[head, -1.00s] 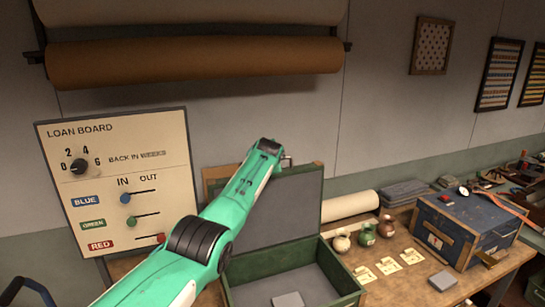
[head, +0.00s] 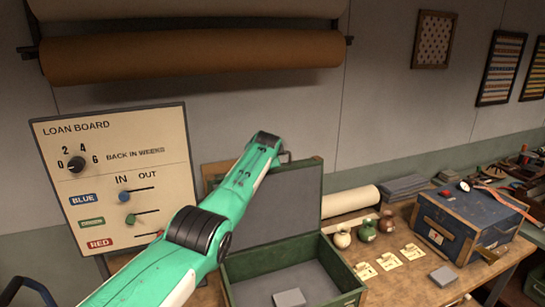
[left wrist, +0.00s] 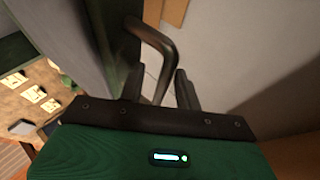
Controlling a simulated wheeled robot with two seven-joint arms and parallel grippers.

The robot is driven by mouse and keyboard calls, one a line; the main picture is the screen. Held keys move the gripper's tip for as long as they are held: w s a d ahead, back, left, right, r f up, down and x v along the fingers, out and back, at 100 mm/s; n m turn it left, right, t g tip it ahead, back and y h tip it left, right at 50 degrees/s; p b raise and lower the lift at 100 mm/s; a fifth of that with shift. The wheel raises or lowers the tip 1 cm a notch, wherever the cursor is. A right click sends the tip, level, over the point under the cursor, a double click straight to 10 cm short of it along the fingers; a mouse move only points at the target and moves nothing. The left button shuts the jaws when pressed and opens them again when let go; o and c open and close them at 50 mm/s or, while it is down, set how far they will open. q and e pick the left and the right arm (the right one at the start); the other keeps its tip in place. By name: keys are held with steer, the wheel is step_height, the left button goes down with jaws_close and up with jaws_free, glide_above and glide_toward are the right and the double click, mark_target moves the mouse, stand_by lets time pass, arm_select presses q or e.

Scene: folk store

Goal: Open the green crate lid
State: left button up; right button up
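The green crate (head: 359,295) stands on the bench with its lid (head: 300,195) raised roughly upright at the back. The lid's inner side is grey, and a small grey block (head: 289,298) lies inside the crate. My left arm crosses in front of the lid. My left gripper (head: 286,156) is at the lid's upper edge, its fingers mostly hidden in the head view. In the left wrist view its fingers (left wrist: 158,92) are apart, with a dark bent handle (left wrist: 160,38) reaching between them and a gap visible beside it. My right gripper is not in view.
The loan board (head: 115,180) stands left of the crate, behind my arm. Right of the crate are several small jugs (head: 367,231), paper tags (head: 388,261) and a grey block (head: 443,275). A blue chest (head: 470,225) stands farther right. A pale roll (head: 350,201) lies behind.

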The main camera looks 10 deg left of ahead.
arm_select(q)
steer(key=shift+s+r, duration=0.1)
steer(key=shift+s, duration=0.05)
steer(key=shift+s+r+b, duration=0.2)
steer(key=shift+s+b, duration=0.05)
steer(key=shift+b, duration=0.1)
steer(key=b+v, duration=0.5)
steer(key=v, duration=0.7)
steer(key=shift+s+r+b, duration=0.25)
steer(key=shift+s+b, duration=0.05)
steer(key=shift+s, duration=0.05)
steer(key=shift+d+f, duration=0.1)
